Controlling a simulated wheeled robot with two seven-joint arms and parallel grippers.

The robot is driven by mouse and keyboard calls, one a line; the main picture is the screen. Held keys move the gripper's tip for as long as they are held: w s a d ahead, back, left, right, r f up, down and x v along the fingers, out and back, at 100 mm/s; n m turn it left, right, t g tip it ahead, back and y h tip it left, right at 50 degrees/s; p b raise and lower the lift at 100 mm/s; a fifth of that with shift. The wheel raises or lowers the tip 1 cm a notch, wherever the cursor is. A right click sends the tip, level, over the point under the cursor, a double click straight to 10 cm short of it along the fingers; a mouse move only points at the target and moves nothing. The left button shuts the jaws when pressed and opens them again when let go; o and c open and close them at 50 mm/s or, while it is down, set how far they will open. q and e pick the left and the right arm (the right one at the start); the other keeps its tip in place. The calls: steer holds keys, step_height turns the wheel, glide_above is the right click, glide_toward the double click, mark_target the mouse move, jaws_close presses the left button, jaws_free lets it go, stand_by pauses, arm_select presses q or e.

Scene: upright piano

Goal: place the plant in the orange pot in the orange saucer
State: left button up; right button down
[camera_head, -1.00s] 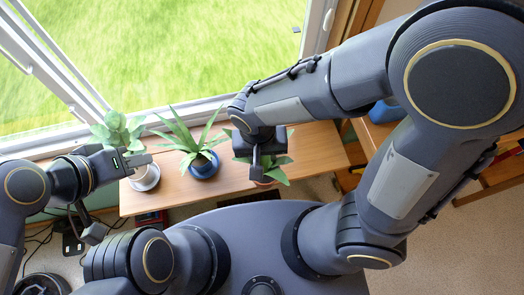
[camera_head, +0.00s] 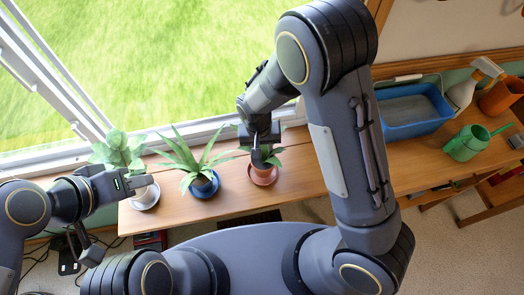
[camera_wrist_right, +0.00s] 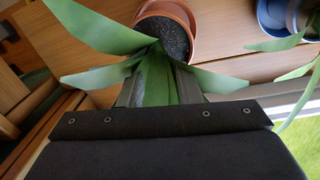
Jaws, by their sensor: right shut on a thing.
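The plant with long green leaves (camera_head: 272,157) in the orange pot is at the right of the window bench. Its orange pot (camera_wrist_right: 190,43) with dark soil shows in the wrist view. The orange saucer (camera_head: 263,178) shows around and below the pot; I cannot tell whether the pot touches it. My right gripper (camera_head: 260,160) is above the pot, shut on the plant; its fingers (camera_wrist_right: 160,88) have leaves between them. It hides part of the pot in the head view. My left gripper (camera_head: 140,181) is beside the white pot at the left; its jaw gap is unclear.
A plant in a blue pot (camera_head: 205,187) stands left of the orange one. A white-potted plant (camera_head: 145,196) stands further left.

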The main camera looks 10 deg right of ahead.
step_height(320, 180, down, 3)
steer(key=shift+r, duration=0.2)
steer(key=shift+f+b, duration=0.25)
steer(key=shift+b, duration=0.05)
steer(key=c, duration=1.1)
jaws_free()
steer(key=shift+s+r, duration=0.1)
steer(key=shift+o, duration=0.2)
